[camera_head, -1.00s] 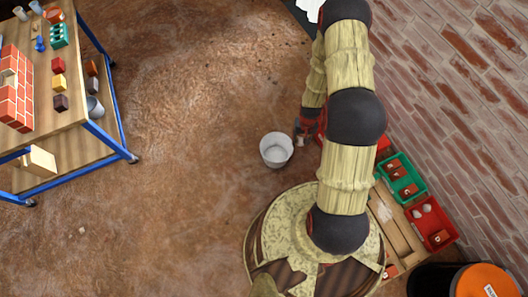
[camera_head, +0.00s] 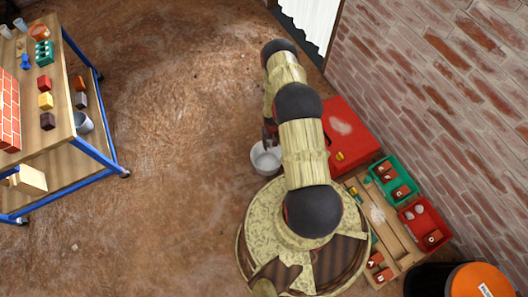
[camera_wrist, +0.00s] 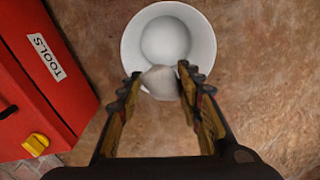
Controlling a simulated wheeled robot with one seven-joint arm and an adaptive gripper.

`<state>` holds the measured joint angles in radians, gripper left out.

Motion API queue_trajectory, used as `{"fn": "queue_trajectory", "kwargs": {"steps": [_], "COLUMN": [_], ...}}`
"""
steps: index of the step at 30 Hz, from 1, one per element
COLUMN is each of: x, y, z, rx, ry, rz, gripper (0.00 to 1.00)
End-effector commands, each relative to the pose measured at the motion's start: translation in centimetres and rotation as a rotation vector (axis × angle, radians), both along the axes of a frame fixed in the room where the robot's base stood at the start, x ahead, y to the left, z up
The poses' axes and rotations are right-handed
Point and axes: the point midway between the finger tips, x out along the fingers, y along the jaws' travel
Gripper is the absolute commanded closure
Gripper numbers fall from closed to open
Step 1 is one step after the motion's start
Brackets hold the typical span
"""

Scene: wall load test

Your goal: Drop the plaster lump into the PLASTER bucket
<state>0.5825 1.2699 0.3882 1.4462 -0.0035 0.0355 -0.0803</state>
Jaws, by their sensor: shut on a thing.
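The plaster lump (camera_wrist: 161,82) is pale grey-white and sits between the fingertips of my gripper (camera_wrist: 158,78) in the wrist view. My gripper is shut on it. A white bucket (camera_wrist: 133,45) stands on the floor just beyond and below the fingertips, and the lump overlaps its near rim in the picture. The bucket's inside looks empty where it shows. In the head view the bucket (camera_head: 262,165) stands beside my base, with my arm over its right side. No label on the bucket is visible. The lump is hidden in the head view.
A red TOOLS box (camera_wrist: 35,85) stands left of the bucket in the wrist view. Right of my arm in the head view are a green bin (camera_head: 381,165) and a red bin (camera_head: 417,231). A blue-framed cart (camera_head: 100,158) stands left. The floor between is clear.

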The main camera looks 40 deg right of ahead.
Motion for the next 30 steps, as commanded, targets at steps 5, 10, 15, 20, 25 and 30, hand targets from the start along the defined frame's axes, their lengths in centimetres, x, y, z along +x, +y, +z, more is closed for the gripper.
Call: {"fn": "queue_trajectory", "kwargs": {"steps": [5, 10, 15, 20, 25, 30], "x": [-0.2, -0.2, -0.1, -0.1, -0.1, -0.1], "y": [0.1, 0.1, 0.1, 0.1, 0.1, 0.1], "z": [-1.5, -3.5, -5.2, -5.8, -5.7, -5.7], "rx": [0.001, 0.001, 0.001, 0.000, 0.000, 0.000], "ry": [0.003, 0.003, 0.002, 0.001, 0.001, 0.001], "rz": [0.001, 0.001, 0.001, 0.001, 0.001, 0.001], "gripper": [0.92, 0.92, 0.92, 0.92, 0.92, 0.58]}}
